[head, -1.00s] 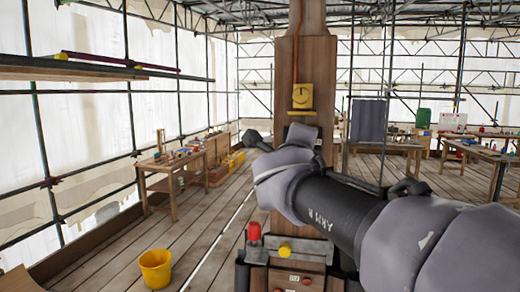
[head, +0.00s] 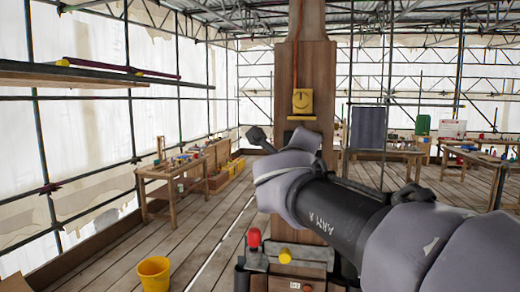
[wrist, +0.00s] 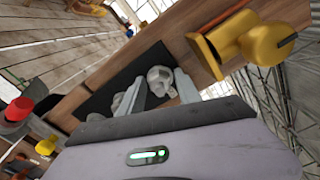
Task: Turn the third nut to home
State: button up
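In the wrist view a pale grey rounded nut (wrist: 160,79) sits on a dark plate (wrist: 98,105) fixed to the wooden post. My gripper (wrist: 161,90) is open, with one finger on each side of this nut; whether they touch it I cannot tell. A second pale grey part (wrist: 119,100) shows beside the left finger, partly hidden. Which nut is the third I cannot tell. In the head view my own arm hides the fingers and the nuts.
A yellow box with a dial (head: 303,102) sits on the wooden post (head: 315,75); it stands close to the right finger in the wrist view (wrist: 240,45). Red (head: 254,238) and yellow (head: 285,256) knobs sit low in front. A yellow bucket (head: 154,273) stands on the plank floor.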

jog(key=shift+o, duration=0.4)
jog(key=v, duration=1.7)
jog(key=shift+s, duration=0.2)
